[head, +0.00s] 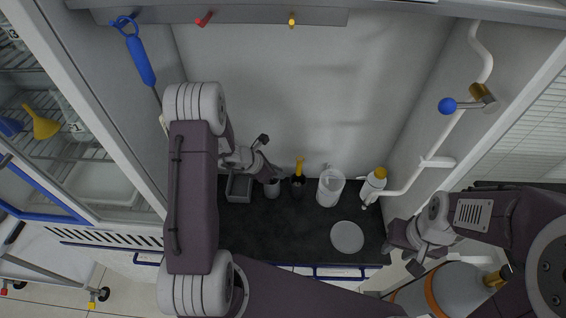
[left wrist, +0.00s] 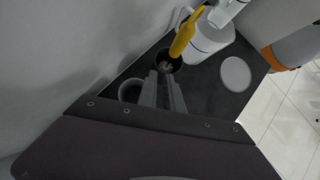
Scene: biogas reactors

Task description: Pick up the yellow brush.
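The yellow brush (head: 299,168) stands upright in a dark holder (head: 298,187) on the black worktop, near the back wall. In the left wrist view its yellow handle (left wrist: 187,36) rises from the dark holder (left wrist: 168,62). My left gripper (head: 270,155) is to the left of the brush, fingers apart with nothing between them. Its fingers also show in the left wrist view (left wrist: 164,82), pointing towards the holder, apart from the yellow handle. My right gripper (head: 402,258) is near the worktop's front right corner, seemingly open and empty.
Left of the holder are a grey cup (head: 272,190) and a grey bin (head: 238,188). Right of it stand a white jug (head: 330,187) and a yellow-capped white bottle (head: 372,187). A grey disc (head: 347,237) lies in front. A blue brush (head: 140,60) hangs at left.

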